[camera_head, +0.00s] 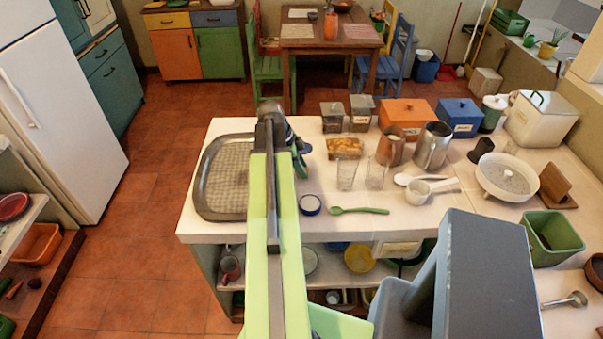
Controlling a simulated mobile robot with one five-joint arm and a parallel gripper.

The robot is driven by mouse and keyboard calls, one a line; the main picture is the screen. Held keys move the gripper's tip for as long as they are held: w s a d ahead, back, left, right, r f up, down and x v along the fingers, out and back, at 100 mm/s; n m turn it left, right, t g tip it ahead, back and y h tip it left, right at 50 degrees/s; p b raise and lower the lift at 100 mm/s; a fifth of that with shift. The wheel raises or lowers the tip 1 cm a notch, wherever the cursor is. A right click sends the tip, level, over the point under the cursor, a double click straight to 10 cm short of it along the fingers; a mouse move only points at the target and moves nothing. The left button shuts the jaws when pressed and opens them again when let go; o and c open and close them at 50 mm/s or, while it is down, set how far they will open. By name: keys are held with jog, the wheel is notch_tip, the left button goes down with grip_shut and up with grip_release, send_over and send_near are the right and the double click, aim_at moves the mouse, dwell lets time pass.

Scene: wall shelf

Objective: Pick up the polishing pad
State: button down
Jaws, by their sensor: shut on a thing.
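My gripper (295,143) is at the far end of my light green arm, over the left part of the white counter (215,235). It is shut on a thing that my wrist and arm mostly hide. A small dark green piece (300,166) shows just below the jaws; I cannot tell if it is part of my gripper or of the held thing. I cannot make out the polishing pad for certain anywhere in view.
A dark tray with a grey woven surface (222,180) lies left of my arm. A blue-rimmed round thing (310,204), a green spoon (358,210) and two glasses (346,174) are close on the right. Metal cups, boxes and canisters crowd the back right.

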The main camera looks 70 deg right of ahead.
notch_tip(320, 180, up, 10)
jog(key=p, duration=0.9)
jog(key=shift+f, duration=0.1)
